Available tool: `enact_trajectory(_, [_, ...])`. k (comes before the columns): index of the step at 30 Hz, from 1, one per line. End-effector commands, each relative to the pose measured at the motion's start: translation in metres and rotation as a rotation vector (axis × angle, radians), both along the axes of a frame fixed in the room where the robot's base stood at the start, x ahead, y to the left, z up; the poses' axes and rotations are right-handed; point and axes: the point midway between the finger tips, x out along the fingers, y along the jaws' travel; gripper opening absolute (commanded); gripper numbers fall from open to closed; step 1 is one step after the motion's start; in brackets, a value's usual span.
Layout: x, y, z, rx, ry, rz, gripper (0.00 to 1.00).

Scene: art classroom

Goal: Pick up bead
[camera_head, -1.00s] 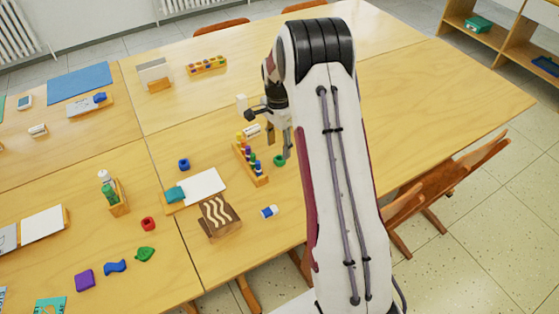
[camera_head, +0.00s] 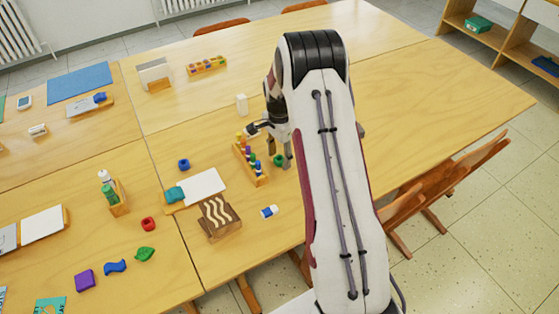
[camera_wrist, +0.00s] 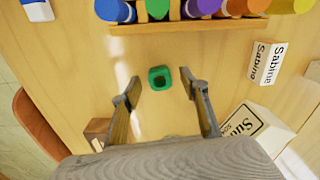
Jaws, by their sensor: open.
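A green bead (camera_head: 278,160) with a dark hole lies on the table, just right of a wooden rack of colored bottles. It also shows in the wrist view (camera_wrist: 160,78). Two more beads lie elsewhere on the table, a blue one (camera_head: 184,164) and a red one (camera_head: 148,223). My gripper (camera_wrist: 162,90) is open and empty. In the wrist view its fingertips appear on either side of the green bead, with gaps to it. I cannot tell how far above the table they are. In the head view my gripper (camera_head: 282,157) partly shows beside the bead.
The wooden rack (camera_wrist: 190,26) stands close to the green bead. The table's right side is clear.

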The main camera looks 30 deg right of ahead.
Motion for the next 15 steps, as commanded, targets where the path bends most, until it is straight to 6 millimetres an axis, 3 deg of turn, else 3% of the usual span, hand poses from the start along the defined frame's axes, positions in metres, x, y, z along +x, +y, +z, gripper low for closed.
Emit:
enact_trajectory(11, [0.0000, 0.0000, 0.0003, 0.000, 0.000, 0.000, 0.44])
enact_trajectory(15, [0.0000, 0.0000, 0.0004, 0.000, 0.000, 0.000, 0.15])
